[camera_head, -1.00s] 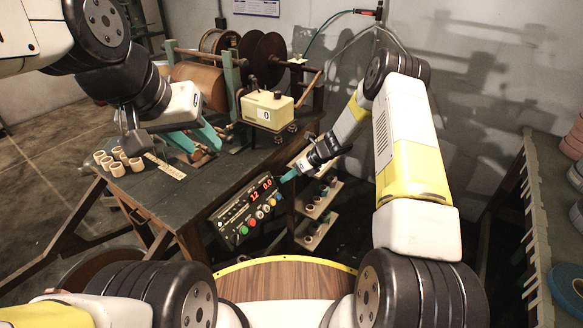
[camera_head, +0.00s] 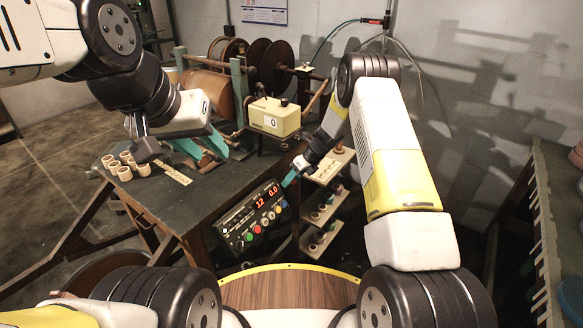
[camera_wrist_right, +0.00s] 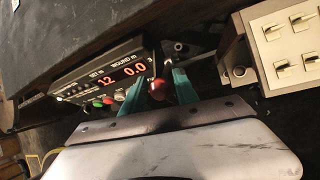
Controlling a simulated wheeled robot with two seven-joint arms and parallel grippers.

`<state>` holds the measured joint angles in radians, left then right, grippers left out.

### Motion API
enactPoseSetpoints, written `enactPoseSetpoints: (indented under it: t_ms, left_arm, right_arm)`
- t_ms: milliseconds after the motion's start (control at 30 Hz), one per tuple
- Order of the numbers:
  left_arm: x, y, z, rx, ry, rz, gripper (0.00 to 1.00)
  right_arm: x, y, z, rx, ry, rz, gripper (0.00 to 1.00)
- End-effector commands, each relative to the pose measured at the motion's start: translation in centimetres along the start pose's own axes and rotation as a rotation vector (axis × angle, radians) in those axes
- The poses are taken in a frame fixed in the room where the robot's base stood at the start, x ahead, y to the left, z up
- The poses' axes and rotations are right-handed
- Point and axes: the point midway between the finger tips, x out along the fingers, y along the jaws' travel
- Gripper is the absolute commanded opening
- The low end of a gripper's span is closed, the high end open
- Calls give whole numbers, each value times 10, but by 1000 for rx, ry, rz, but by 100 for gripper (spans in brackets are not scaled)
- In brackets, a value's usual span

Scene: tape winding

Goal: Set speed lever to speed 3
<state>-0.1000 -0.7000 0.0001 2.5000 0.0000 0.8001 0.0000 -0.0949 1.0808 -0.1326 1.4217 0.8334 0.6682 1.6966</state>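The control panel (camera_head: 251,216) on the front of the bench has red digits reading 12 and 0.0 and a row of coloured buttons. My right gripper (camera_head: 288,180) is at its right end. In the right wrist view its two teal fingers (camera_wrist_right: 163,82) stand apart, on either side of a dark red knob (camera_wrist_right: 157,90) that looks like the speed lever's. A small "3" shows beside it. Whether the fingers touch the knob I cannot tell. My left gripper (camera_head: 203,146) has its teal fingers apart and empty above the bench.
The winding machine with a cream counter box (camera_head: 274,117) stands on the dark bench (camera_head: 205,197). A tiered rack (camera_head: 322,213) stands right of the panel, close to my right gripper. A shelf (camera_head: 548,210) is at far right.

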Motion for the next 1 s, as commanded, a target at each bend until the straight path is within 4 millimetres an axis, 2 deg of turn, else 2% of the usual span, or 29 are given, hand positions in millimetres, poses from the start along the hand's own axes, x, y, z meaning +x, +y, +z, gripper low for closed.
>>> enactPoseSetpoints:
  t_ms: [467, 1000]
  left_arm:
    - [0, 0, 0, 0, 0, 0, 36]
    - [0, 0, 0, 0, 0, 0, 36]
  right_arm:
    - [0, 0, -4, 0, -13, 5, 50]
    - [6, -8, -37, -49, -304, 65, 50]
